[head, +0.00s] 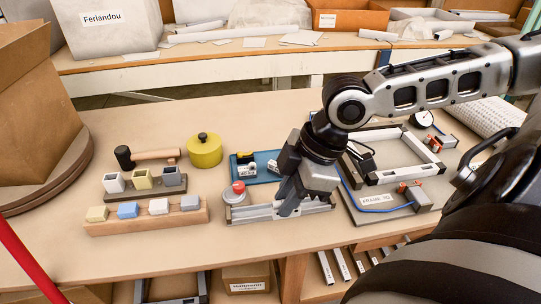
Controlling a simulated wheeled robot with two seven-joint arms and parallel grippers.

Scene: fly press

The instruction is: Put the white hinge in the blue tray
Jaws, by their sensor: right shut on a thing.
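The blue tray (272,159) lies flat mid-table, partly hidden behind my right gripper. Inside its left part are a small yellow-and-black piece (245,157) and a small white piece with dark marks (247,170); the white one looks like the white hinge, but it is too small to be sure. My right gripper (288,208) points down over a grey metal rail fixture (258,213), just in front of the tray. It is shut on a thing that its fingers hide. My left gripper is not in view.
A red button (238,187) sits at the fixture's left end. Left are block racks (150,215), a mallet (150,155) and a yellow round pot (204,151). Right is a metal frame (400,175) with a blue cable. A large round wooden stand (50,190) fills the far left.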

